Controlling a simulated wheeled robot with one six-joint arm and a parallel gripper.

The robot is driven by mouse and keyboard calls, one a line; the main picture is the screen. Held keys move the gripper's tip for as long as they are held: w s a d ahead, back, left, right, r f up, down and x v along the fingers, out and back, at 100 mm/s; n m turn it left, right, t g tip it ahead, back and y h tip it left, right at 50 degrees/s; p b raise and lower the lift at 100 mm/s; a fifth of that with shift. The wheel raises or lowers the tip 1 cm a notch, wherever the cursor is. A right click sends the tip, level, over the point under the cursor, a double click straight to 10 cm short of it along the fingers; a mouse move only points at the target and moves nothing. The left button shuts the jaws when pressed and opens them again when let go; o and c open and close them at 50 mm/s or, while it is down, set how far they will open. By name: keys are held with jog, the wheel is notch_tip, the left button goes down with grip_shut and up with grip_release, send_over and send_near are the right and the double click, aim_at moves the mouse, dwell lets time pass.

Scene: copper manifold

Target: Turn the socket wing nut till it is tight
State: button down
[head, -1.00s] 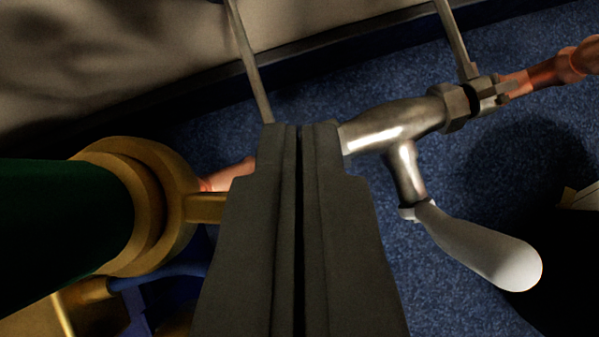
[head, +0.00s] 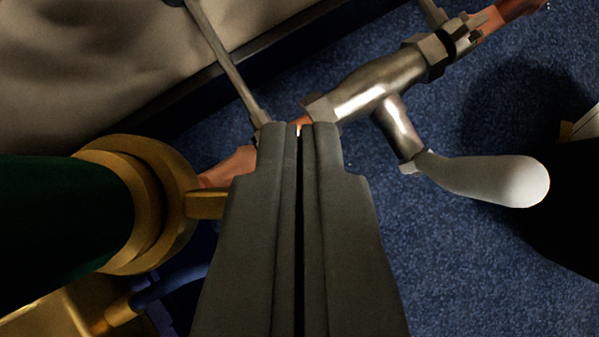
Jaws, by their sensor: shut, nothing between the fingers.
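A brass ring-shaped collar (head: 166,165) sits around the end of a dark green cylinder (head: 60,215) at the left. A short brass lug (head: 204,205) sticks out from the collar towards my gripper. This looks like the socket wing nut; no other wing shows. My gripper (head: 299,128) is shut and empty, its two dark fingers together in the middle of the view. The lug's end meets the left finger's edge in the picture; I cannot tell whether they touch. My fingers hide part of the pipe behind.
A copper pipe (head: 228,165) runs behind my fingers to a steel valve (head: 375,85) with a white handle (head: 495,181) at the right. A thin grey rod (head: 225,60) stands behind. Brass parts and a blue hose (head: 172,283) lie lower left. Blue speckled floor (head: 460,285) shows lower right.

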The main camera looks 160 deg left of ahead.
jog(key=shift+s+a+m, duration=0.3)
jog(key=shift+s+a, duration=0.5)
jog(key=shift+s, duration=0.25)
jog(key=shift+s+a, duration=0.1)
jog(key=shift+s, duration=0.05)
dwell(0.4)
